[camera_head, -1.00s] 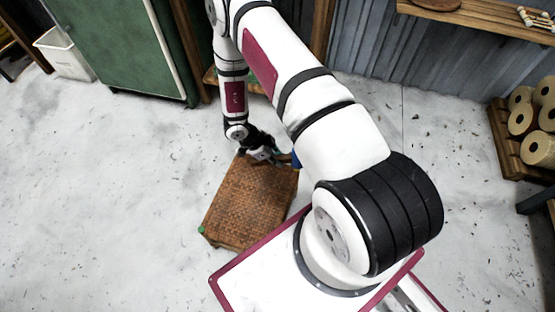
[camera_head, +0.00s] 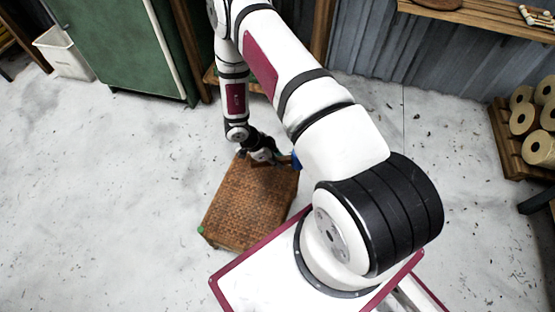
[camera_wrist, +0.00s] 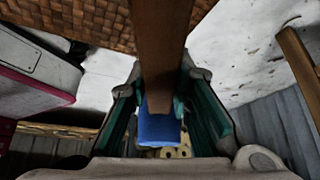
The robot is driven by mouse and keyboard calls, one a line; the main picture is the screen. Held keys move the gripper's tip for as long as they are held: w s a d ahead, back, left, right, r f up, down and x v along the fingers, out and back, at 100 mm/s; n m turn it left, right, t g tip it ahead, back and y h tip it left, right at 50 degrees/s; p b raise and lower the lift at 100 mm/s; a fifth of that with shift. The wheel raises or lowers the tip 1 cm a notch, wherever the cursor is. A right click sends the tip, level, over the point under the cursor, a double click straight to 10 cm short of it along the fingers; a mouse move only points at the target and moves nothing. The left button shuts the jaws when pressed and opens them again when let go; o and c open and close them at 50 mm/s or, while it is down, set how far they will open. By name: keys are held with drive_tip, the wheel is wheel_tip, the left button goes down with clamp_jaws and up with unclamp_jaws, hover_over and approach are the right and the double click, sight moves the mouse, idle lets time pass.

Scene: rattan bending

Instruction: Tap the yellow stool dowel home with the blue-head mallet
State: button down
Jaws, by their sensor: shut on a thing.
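My gripper (camera_wrist: 162,88) is shut on the brown wooden handle (camera_wrist: 160,40) of the mallet, with a finger on each side of it. The mallet's blue head (camera_wrist: 158,128) shows just beyond the handle in the wrist view, and a sliver of it (camera_head: 296,161) shows beside my arm in the head view. The woven brown stool (camera_head: 248,205) stands on the floor below, and my gripper (camera_head: 266,155) is over its far edge. Its weave also fills the top left of the wrist view (camera_wrist: 75,18). A green spot (camera_head: 201,229) marks its near left corner. I cannot make out the yellow dowel.
A green cabinet (camera_head: 115,45) and a white bin (camera_head: 66,52) stand at the back left. A rack of rolls (camera_head: 538,148) is at the right, and a wooden shelf (camera_head: 480,18) is at the back right. The floor left of the stool is clear.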

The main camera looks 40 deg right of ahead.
wheel_tip(320, 180, down, 3)
drive_tip(key=shift+f+b, duration=0.1)
drive_tip(key=shift+b, duration=0.8)
drive_tip(key=shift+r, duration=0.2)
drive_tip(key=shift+r+p, duration=1.6)
drive_tip(key=shift+r, duration=0.2)
drive_tip(key=shift+f, duration=0.1)
drive_tip(key=shift+f+b, duration=0.3)
